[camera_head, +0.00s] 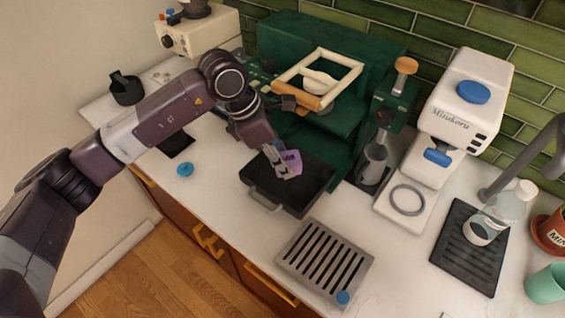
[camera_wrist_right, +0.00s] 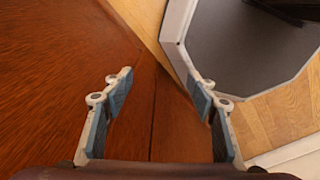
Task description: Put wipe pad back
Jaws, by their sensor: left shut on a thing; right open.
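My left gripper (camera_head: 279,164) reaches in from the left and is shut on a small purple pad, which looks like the wipe pad (camera_head: 291,160). It holds the pad over the black tray (camera_head: 311,184) in front of the green machine (camera_head: 335,132). I cannot tell whether the pad touches the tray. My right gripper (camera_wrist_right: 160,92) shows only in the right wrist view. It is open and empty above a brown wooden surface.
A blue disc (camera_head: 185,169) lies on the left. A white machine (camera_head: 466,105) and a black mat (camera_head: 462,268) with a bottle (camera_head: 495,215) are right.

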